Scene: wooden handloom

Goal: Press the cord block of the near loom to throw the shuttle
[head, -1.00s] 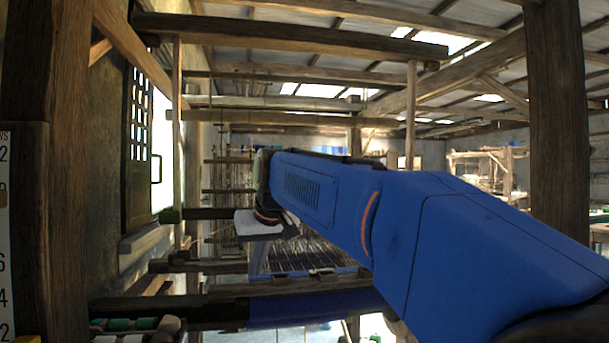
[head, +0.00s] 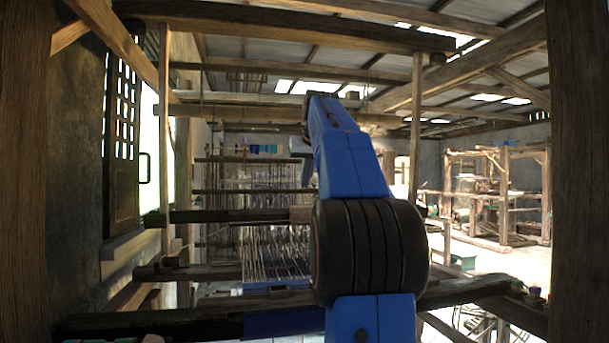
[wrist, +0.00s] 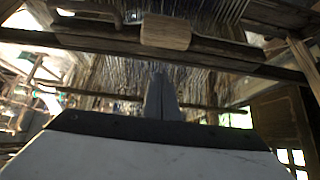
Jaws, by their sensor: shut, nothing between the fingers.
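The near loom (head: 190,215) stands in front of me, with dark crossbeams and pale warp threads behind them. A pale wooden block (wrist: 166,32), which looks like the cord block, shows at the top centre of the wrist view against a dark beam. It seems to be the light piece (head: 301,214) just left of my arm in the head view. My gripper (wrist: 160,78) is shut and empty. Its fingertips point toward the block, with a visible gap in the picture. In the head view my gripper (head: 307,172) hangs above the beam, partly hidden by my arm. I cannot make out the shuttle.
A thick post (head: 577,170) stands close on the right, another (head: 25,180) on the left. A low front beam (head: 190,325) crosses below. Another wooden loom (head: 500,195) stands farther back at right, with bright open floor before it. Roof beams cross above.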

